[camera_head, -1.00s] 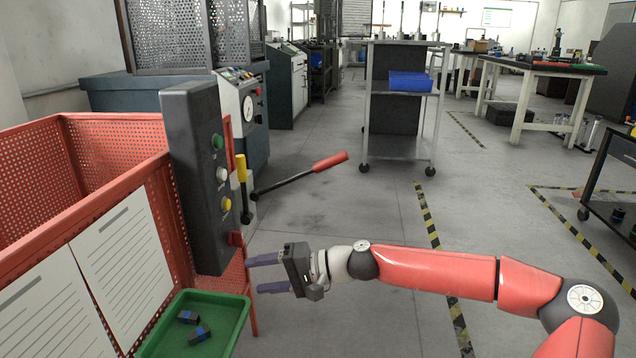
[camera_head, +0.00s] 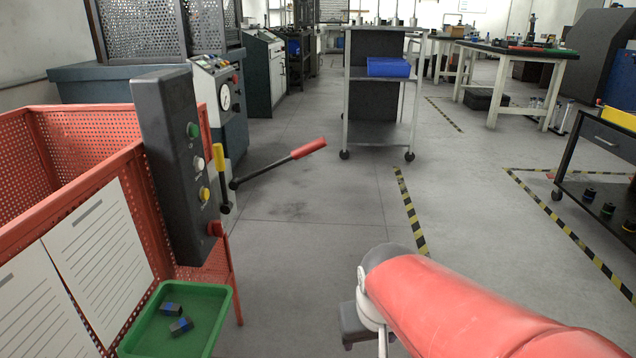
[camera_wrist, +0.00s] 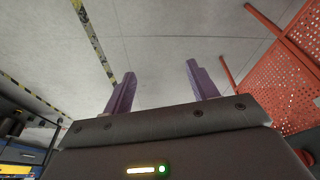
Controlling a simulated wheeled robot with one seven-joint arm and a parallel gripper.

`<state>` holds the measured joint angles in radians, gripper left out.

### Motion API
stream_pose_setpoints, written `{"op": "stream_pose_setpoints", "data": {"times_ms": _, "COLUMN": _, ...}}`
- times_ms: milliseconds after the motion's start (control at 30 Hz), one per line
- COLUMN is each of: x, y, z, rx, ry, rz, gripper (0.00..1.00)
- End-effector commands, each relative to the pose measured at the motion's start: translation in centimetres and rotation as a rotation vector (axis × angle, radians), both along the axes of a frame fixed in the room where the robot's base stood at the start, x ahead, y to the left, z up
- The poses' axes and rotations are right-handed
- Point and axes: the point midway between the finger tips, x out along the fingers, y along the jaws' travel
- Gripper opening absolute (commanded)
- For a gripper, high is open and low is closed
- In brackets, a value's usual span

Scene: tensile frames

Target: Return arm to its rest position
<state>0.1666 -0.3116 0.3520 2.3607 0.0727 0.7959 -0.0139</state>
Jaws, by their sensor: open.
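My red arm (camera_head: 455,305) reaches in from the lower right of the head view and is bent back toward my body. A dark piece at its end shows in part below the arm, and the fingers are hidden there. In the wrist view my gripper (camera_wrist: 160,88) is open, with two purple fingers standing apart. Nothing is between them, only grey floor beyond.
At left stand a red mesh guard (camera_head: 90,150), a dark control box (camera_head: 170,150) with buttons, and a green tray (camera_head: 222,310) holding small dark-blue pieces. A red-handled lever (camera_head: 308,149) sticks out behind. A trolley (camera_head: 345,110) stands farther back. The middle floor is clear.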

Motion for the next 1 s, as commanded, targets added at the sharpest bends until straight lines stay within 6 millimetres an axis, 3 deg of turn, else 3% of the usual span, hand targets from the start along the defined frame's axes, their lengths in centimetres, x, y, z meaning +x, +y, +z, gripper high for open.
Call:
{"op": "stream_pose_setpoints", "data": {"times_ms": 33, "x": -1.2, "y": -1.1, "z": 1.3, "rx": -0.008, "ry": -0.042, "rz": -0.023, "gripper": 0.58}}
{"op": "stream_pose_setpoints", "data": {"times_ms": 200, "x": -4.5, "y": -3.9, "z": 3.9, "rx": 0.004, "ry": -0.125, "rz": -0.085, "gripper": 0.58}}
{"op": "stream_pose_setpoints", "data": {"times_ms": 467, "x": -8.7, "y": -6.8, "z": 5.6, "rx": 0.067, "ry": -0.216, "rz": -0.144, "gripper": 0.58}}
{"op": "stream_pose_setpoints", "data": {"times_ms": 500, "x": -8.5, "y": -6.7, "z": 7.4, "rx": 0.064, "ry": -0.211, "rz": -0.144, "gripper": 0.58}}
{"op": "stream_pose_setpoints", "data": {"times_ms": 700, "x": -8.4, "y": -6.7, "z": 11.8, "rx": 0.062, "ry": -0.207, "rz": -0.144, "gripper": 0.58}}
{"op": "stream_pose_setpoints", "data": {"times_ms": 900, "x": -8.4, "y": -6.7, "z": 15.5, "rx": 0.061, "ry": -0.207, "rz": -0.143, "gripper": 0.58}}
{"op": "stream_pose_setpoints", "data": {"times_ms": 1000, "x": -8.4, "y": -6.7, "z": 16.4, "rx": 0.061, "ry": -0.207, "rz": -0.143, "gripper": 0.58}}
